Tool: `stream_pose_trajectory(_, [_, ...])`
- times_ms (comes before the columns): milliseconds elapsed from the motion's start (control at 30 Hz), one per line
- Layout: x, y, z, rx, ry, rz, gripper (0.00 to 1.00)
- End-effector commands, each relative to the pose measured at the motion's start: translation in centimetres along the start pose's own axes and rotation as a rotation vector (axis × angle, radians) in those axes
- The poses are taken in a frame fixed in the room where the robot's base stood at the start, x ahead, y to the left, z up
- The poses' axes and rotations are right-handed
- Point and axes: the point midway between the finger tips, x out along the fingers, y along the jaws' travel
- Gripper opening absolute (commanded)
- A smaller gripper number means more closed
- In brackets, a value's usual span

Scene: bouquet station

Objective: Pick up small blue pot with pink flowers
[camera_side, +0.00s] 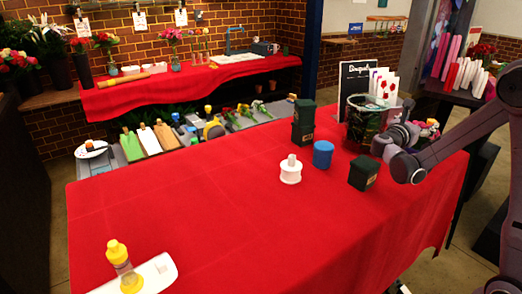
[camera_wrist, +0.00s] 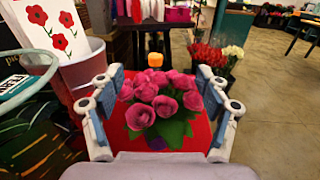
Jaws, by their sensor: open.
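The pink flowers (camera_wrist: 160,100) with green leaves fill the space between my gripper's fingers in the wrist view. A small dark blue-purple patch (camera_wrist: 157,143) shows below the leaves, perhaps the pot; most of the pot is hidden. My gripper (camera_wrist: 160,88) is open, with one finger pair on each side of the blooms; I cannot tell whether they touch. In the side view my gripper (camera_side: 396,138) is at the right end of the red table, and pink flowers (camera_side: 430,127) show just behind and right of it.
A bucket (camera_wrist: 85,68) and a rose card (camera_wrist: 48,25) stand close on the left. On the red table (camera_side: 220,210) are dark green boxes (camera_side: 363,174), a plain blue cylinder (camera_side: 322,154), a white spool (camera_side: 290,172) and a yellow-capped bottle (camera_side: 122,265). The table's middle is clear.

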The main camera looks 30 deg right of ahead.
Motion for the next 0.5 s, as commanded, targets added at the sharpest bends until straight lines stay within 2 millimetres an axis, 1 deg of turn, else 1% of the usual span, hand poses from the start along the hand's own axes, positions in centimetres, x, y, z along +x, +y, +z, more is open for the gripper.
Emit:
stream_pose_trajectory(333, [0.0, 0.1, -4.4, 0.002, 0.001, 0.001, 0.76])
stream_pose_trajectory(367, [0.2, 0.0, -4.6, 0.002, 0.001, -0.001, 0.76])
stream_pose_trajectory(400, [1.1, -0.1, -4.4, 0.002, 0.000, -0.004, 0.76])
stream_pose_trajectory(500, [2.3, -0.1, -4.4, 0.002, 0.001, -0.002, 0.76])
